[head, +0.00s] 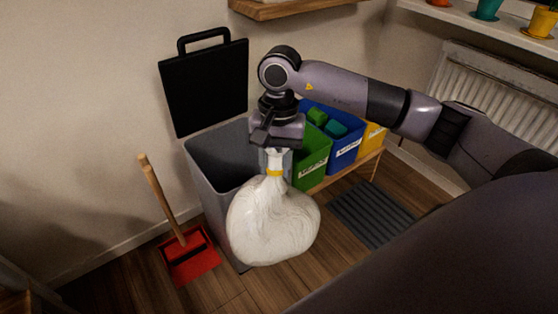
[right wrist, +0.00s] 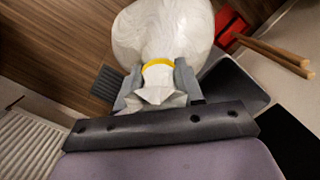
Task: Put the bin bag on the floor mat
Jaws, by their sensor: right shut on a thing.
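The bin bag (head: 272,222) is white, full and tied with a yellow band at its neck. My right gripper (head: 275,158) is shut on the neck above the band, and the bag hangs below it, in front of the grey bin. In the right wrist view, the bag (right wrist: 160,35) sits beyond the two fingers (right wrist: 157,88), which grip its gathered top. The floor mat (head: 371,215) is dark grey and ribbed, lying flat and bare on the wooden floor to the right of the bag. A corner of the mat shows in the right wrist view (right wrist: 106,80). My left gripper is not in view.
The grey bin (head: 222,160) stands open, its black lid (head: 205,85) raised. Green (head: 313,160), blue (head: 342,135) and yellow (head: 374,135) boxes stand on a low wooden bench. A red dustpan (head: 190,257) with a wooden handle is at the left; a radiator (head: 495,85) is at the right.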

